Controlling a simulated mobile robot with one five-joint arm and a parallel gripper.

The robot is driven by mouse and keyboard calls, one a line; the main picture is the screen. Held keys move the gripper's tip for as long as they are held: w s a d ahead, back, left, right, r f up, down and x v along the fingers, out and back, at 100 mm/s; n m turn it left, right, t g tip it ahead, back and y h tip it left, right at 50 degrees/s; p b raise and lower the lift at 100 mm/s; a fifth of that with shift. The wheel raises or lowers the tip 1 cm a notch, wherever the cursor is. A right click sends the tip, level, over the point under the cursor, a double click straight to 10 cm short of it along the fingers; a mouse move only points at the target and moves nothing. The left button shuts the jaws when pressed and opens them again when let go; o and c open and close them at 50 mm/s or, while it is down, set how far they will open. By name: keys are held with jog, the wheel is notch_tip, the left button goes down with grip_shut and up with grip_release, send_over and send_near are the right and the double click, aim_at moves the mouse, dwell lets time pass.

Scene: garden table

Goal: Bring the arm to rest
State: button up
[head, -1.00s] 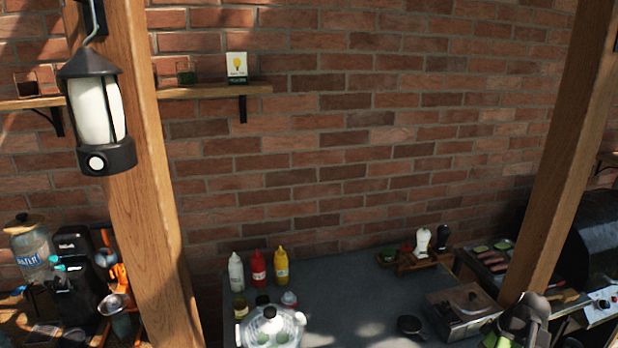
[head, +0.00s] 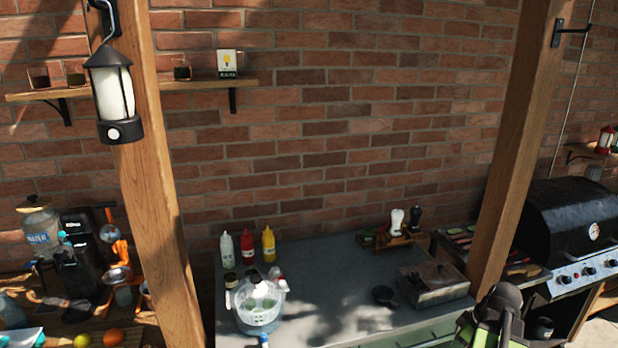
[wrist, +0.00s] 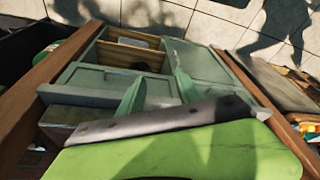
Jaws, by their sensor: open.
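In the wrist view my gripper (wrist: 158,76) shows as two pale green fingers, apart, with nothing seen between them. Below them are a bright green part and a grey bar across the picture. Beyond the fingers is a green cabinet (wrist: 97,79) with an opening or open drawer with a wooden inside. In the head view a black and green part of my arm stands at the bottom right, in front of the worktop (head: 330,300). The gripper's fingers cannot be made out there.
A clear pot (head: 258,305) and several sauce bottles (head: 247,246) stand on the worktop's left side. A burner box (head: 435,283) is at its right. A wooden post (head: 520,150) and a black grill (head: 570,225) stand farther right. A lantern (head: 113,95) hangs at left.

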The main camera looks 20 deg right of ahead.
jog(key=w+a+f+n+b, duration=0.2)
jog(key=w+a+n, duration=0.1)
jog(key=w+a, duration=0.8)
jog(key=w+a+f+m+g+b, duration=0.1)
jog(key=a+f+m, duration=0.1)
jog(key=a, duration=1.3)
jog(key=w+a+f+m+g+h+b, duration=0.1)
jog(key=a+m, duration=0.4)
jog(key=a, duration=1.1)
jog(key=shift+w+a+f+m+g+b, duration=0.15)
jog(key=shift+a+f+m+g+b, duration=0.15)
jog(key=shift+f+g+b, duration=0.35)
jog(key=shift+f, duration=0.1)
